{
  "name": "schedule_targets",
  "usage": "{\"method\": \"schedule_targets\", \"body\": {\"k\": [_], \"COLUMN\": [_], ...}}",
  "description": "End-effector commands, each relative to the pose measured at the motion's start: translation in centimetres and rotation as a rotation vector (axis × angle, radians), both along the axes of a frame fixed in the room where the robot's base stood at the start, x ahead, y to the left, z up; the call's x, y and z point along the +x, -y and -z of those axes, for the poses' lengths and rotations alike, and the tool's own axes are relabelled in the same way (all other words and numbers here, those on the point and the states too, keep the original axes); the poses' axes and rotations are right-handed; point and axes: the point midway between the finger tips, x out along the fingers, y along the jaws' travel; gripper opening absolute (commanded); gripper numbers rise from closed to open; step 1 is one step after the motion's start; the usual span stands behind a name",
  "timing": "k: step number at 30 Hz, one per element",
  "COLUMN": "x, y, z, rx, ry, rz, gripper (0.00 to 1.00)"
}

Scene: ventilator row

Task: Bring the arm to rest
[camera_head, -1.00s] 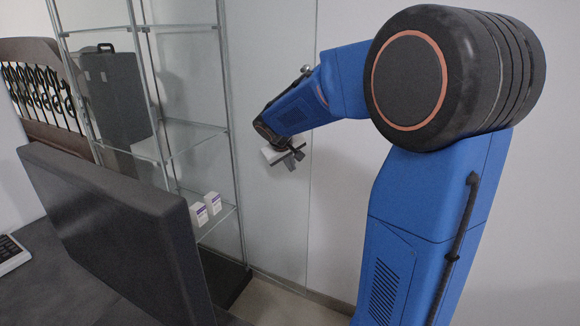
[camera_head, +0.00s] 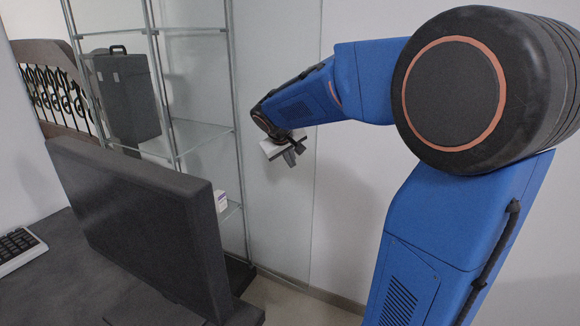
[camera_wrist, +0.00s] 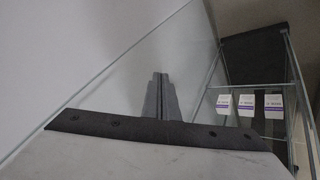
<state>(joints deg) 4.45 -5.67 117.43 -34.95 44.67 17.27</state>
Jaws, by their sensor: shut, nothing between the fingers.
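My gripper (camera_head: 291,156) hangs at the end of my blue arm in the head view, in front of the pale wall and to the right of the glass shelf unit. In the wrist view its fingers (camera_wrist: 161,97) are together with nothing between them. The gripper is apart from the shelf and the wall. My arm is bent, with its forearm reaching left and slightly down.
A glass shelf unit (camera_head: 205,133) holds a dark case (camera_head: 127,98) and small white boxes (camera_wrist: 246,103). A dark monitor (camera_head: 140,220) and a keyboard (camera_head: 17,247) stand on the dark desk (camera_head: 60,280) at left. Floor shows below the gripper.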

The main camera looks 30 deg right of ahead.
Motion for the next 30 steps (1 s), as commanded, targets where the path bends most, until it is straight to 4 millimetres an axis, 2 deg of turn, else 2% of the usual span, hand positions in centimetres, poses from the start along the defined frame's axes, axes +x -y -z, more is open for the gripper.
{"method": "schedule_targets", "body": {"k": [3,9,20,23,26,30], "x": [-1.1,-2.4,-3.2,-4.9,-7.9,-12.8], "y": [-0.5,-1.0,-1.3,-1.9,-3.1,-5.0], "z": [-1.7,-3.4,-3.9,-3.8,-3.4,-2.3], "rx": [-0.001,0.0,0.005,0.025,0.06,0.124], "ry": [0.003,0.0,0.0,-0.002,-0.006,-0.014], "rz": [0.0,0.001,0.0,-0.003,-0.008,-0.019], "gripper": [0.0,0.0,0.0,0.0,0.0,0.0]}}
